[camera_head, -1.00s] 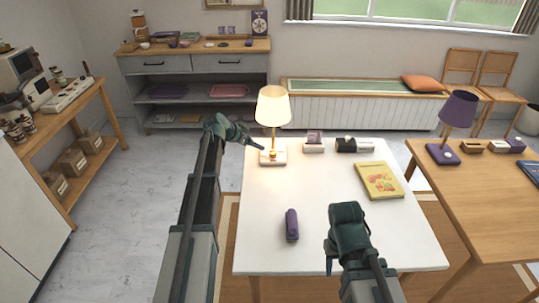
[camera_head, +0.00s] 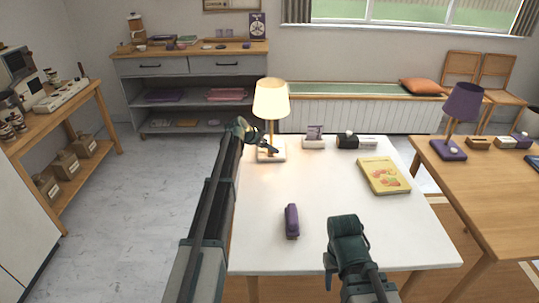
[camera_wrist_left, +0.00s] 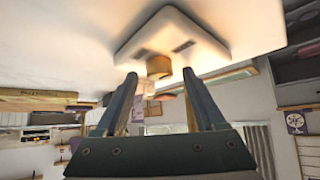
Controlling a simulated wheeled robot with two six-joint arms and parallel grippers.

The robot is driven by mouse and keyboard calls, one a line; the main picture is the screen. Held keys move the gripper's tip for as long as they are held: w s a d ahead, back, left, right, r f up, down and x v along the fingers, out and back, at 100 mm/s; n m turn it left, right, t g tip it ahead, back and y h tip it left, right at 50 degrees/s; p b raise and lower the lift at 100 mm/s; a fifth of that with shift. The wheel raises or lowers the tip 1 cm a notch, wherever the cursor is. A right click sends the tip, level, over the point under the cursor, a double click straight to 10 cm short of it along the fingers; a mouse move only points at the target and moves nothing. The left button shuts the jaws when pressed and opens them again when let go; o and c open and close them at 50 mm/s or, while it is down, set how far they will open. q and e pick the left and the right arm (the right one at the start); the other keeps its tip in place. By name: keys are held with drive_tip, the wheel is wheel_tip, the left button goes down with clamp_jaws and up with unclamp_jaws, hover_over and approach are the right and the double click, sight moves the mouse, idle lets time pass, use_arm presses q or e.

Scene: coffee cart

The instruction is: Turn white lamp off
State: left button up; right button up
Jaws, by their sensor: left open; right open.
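The white lamp (camera_head: 271,99) stands upright at the far left corner of the white table, and its shade glows. Its square base and brass stem show upside down in the left wrist view, the base (camera_wrist_left: 170,30) above and the stem (camera_wrist_left: 159,66) between my fingertips' directions. My left gripper (camera_head: 272,149) is at the lamp's base, in front of the stem; its fingers (camera_wrist_left: 158,76) are spread with nothing visible held. I cannot tell whether they touch the lamp. My right gripper (camera_head: 330,265) is over the near part of the table, away from the lamp, empty.
On the white table (camera_head: 340,190) lie a purple case (camera_head: 292,221), a yellow book (camera_head: 384,175) and small holders (camera_head: 314,138) right of the lamp. A purple lamp (camera_head: 461,108) stands on the wooden table at right. The white table's middle is clear.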

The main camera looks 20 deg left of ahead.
use_arm(q)
drive_tip(key=shift+w+d+f, duration=0.1)
drive_tip(key=shift+w+f, duration=0.15)
drive_tip(key=shift+f, duration=0.1)
use_arm(e)
drive_tip(key=shift+f, duration=0.3)
use_arm(q)
drive_tip(key=shift+r, duration=0.1)
clamp_jaws()
